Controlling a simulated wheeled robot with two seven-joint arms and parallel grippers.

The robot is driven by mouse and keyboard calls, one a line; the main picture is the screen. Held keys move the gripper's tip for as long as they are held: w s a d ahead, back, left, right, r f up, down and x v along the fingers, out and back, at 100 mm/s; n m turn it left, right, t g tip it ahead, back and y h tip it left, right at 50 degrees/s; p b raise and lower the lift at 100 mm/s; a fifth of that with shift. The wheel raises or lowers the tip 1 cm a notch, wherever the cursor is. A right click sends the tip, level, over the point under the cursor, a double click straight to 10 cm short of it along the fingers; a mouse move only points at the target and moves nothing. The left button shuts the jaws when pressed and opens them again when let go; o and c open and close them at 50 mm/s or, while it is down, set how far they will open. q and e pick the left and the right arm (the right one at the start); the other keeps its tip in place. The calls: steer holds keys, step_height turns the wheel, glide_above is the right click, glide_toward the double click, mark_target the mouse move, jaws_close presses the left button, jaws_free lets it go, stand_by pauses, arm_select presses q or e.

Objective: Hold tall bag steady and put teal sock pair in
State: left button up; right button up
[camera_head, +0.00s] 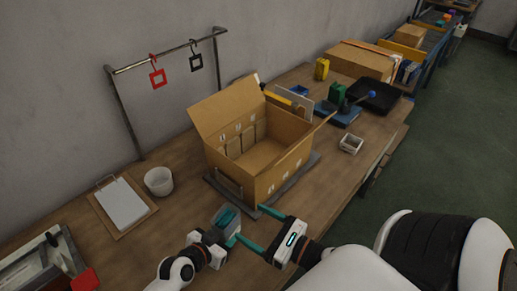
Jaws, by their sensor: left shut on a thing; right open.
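A small grey-blue bag (217,212) stands near the front edge of the table, in front of the open carton. My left gripper (225,234) is at its near side and shut on it; the fingertips are partly hidden. A teal patch (227,218) shows inside the bag's outline; it looks like the teal sock pair, but it is too small to be certain. My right gripper (250,225) is just right of the bag, its two teal fingers spread wide and nothing between them.
An open cardboard box (285,181) stands on a dark mat behind the grippers. A clipboard (123,204) and white cup (158,181) lie left. A small white tray (351,143) and black tray (376,97) are at right. A rail (165,60) with red and black hooked tags stands behind.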

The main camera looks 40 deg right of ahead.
stand_by(0.4)
arm_select(q)
steer(key=o, duration=0.8)
steer(key=shift+o, duration=0.2)
steer(key=v, duration=1.2)
steer(key=shift+f, duration=0.1)
